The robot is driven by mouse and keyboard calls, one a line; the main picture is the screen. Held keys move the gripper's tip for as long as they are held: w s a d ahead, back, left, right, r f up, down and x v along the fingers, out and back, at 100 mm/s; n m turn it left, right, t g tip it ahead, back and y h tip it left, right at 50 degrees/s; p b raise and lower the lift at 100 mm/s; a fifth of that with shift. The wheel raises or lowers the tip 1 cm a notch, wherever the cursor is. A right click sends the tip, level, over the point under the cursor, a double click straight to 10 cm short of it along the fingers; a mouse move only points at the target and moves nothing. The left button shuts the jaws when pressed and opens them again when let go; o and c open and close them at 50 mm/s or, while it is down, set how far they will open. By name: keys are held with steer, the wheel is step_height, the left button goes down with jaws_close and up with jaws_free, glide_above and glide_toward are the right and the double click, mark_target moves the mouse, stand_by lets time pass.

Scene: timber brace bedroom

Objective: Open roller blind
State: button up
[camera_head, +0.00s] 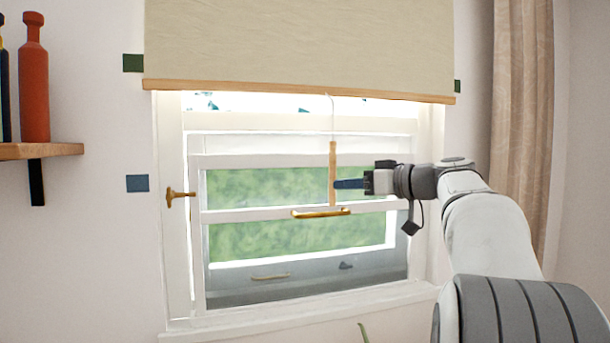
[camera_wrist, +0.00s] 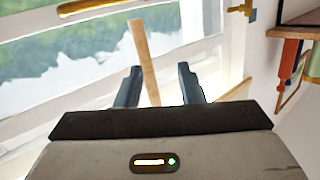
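The beige roller blind (camera_head: 300,40) covers the top of the window, and its wooden bottom bar (camera_head: 250,88) hangs across the upper frame. A thin white cord runs down from the bar to a wooden pull rod (camera_head: 332,165). The rod also shows in the wrist view (camera_wrist: 143,52). My gripper (camera_head: 337,184) reaches in from the right, with its dark blue fingertips at the lower part of the rod. In the wrist view my gripper (camera_wrist: 158,69) has its fingers apart, and the rod appears between them, closer to the left finger. Whether they touch is unclear.
The white window has a gold bar handle (camera_head: 321,213) just below the rod and a gold side latch (camera_head: 180,194). A shelf (camera_head: 45,151) with bottles (camera_head: 34,85) is at the left. A beige curtain (camera_head: 522,110) hangs at the right.

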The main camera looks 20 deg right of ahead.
mark_target(333, 167)
steer(key=shift+n+t+y, duration=0.3)
steer(key=shift+n+t, duration=0.2)
steer(key=shift+n, duration=0.1)
steer(key=shift+w+a+r+p, duration=0.35)
steer(key=shift+w+r, duration=0.2)
steer(key=shift+w, duration=0.55)
steer(key=shift+w+a+r+p, duration=0.35)
steer(key=shift+w+r, duration=0.2)
steer(key=shift+w, duration=0.5)
steer(key=shift+w+a+r+p, duration=0.35)
steer(key=shift+w+r, duration=0.2)
steer(key=shift+w, duration=0.55)
steer(key=shift+d, duration=0.1)
steer(key=shift+c, duration=0.4)
jaws_close()
